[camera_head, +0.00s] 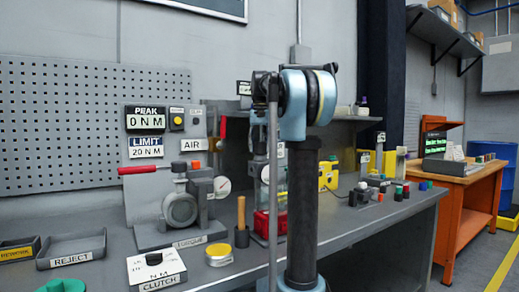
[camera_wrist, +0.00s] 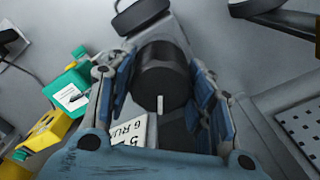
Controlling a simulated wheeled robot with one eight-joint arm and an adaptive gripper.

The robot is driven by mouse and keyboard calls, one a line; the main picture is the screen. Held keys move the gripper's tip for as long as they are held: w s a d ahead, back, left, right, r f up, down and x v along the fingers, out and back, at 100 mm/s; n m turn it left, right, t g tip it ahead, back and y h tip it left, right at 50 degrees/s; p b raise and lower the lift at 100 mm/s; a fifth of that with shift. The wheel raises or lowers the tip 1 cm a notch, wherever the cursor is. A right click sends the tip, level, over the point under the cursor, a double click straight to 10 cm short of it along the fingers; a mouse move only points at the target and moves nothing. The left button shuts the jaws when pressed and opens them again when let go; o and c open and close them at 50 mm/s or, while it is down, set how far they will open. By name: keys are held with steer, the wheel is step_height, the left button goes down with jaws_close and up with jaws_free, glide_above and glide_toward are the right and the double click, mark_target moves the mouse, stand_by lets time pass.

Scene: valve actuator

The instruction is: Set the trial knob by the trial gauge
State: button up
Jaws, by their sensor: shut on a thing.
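A dark round knob (camera_wrist: 163,68) with a white pointer line sits between the fingers of my gripper (camera_wrist: 156,92) in the wrist view. My gripper is shut on it, with one blue-grey finger on each side. The pointer line faces the bottom of the wrist view. A white card (camera_wrist: 130,131) with black print lies beside the knob, partly hidden by my gripper. In the head view my arm hides the knob and gripper. I cannot tell which dial is the trial gauge; white round gauges (camera_head: 222,186) show left of my arm, too small to read.
A green block (camera_wrist: 66,92) and a yellow block (camera_wrist: 46,126) stand left of my gripper in the wrist view. In the head view, the valve rig (camera_head: 180,207), reject tray (camera_head: 72,248) and clutch box (camera_head: 156,269) stand on the grey bench. An orange bench (camera_head: 462,182) is at right.

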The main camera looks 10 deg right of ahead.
stand_by(0.3)
steer(key=o, duration=1.1)
steer(key=shift+c, duration=0.2)
step_height(320, 180, up, 12)
steer(key=shift+f, duration=0.1)
